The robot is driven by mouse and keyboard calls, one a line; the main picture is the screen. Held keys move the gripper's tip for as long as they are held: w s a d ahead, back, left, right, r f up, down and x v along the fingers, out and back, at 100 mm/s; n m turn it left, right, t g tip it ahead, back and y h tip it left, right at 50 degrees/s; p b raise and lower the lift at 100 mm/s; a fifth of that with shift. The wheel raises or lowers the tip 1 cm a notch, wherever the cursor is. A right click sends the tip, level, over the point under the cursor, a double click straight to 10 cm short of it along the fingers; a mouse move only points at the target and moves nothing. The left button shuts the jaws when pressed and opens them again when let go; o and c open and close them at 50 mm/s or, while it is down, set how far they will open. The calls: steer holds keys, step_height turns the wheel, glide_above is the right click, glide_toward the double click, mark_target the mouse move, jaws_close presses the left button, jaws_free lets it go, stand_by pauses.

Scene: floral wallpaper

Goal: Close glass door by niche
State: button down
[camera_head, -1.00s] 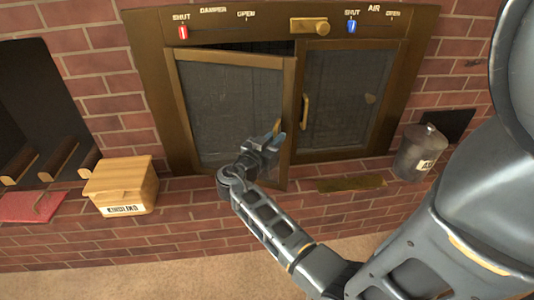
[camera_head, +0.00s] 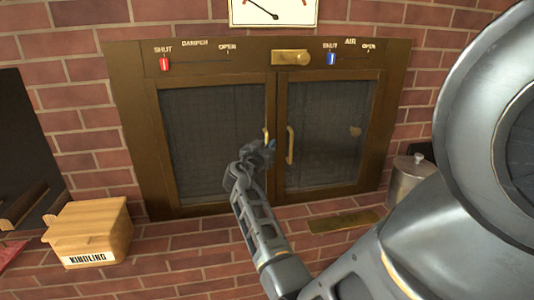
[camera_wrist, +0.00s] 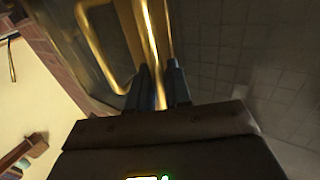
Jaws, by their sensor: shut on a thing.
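The glass door by the niche is the left glass door (camera_head: 212,140) of a bronze-framed stove front in a brick wall. It looks flush with its frame in the head view, with no gap visible. Its brass handle (camera_head: 266,136) is on its right edge. My gripper (camera_head: 264,148) is at that handle. In the wrist view my gripper (camera_wrist: 161,88) has its two fingers either side of a brass bar (camera_wrist: 152,35), shut on it. The gripper partly hides the handle in the head view.
The right glass door (camera_head: 328,135) is shut, with its own brass handle (camera_head: 290,145) close by. A kindling box (camera_head: 88,232) stands at left beside the dark niche (camera_head: 22,150). A metal canister (camera_head: 406,182) stands at right.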

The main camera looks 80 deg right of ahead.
steer(key=shift+w+d, duration=0.15)
steer(key=c, duration=1.3)
jaws_free()
steer(key=shift+o, duration=0.2)
steer(key=w+a, duration=0.1)
steer(key=a, duration=0.6)
steer(key=shift+w+a+p, duration=0.15)
steer(key=shift+a+p, duration=0.15)
steer(key=shift+p, duration=0.05)
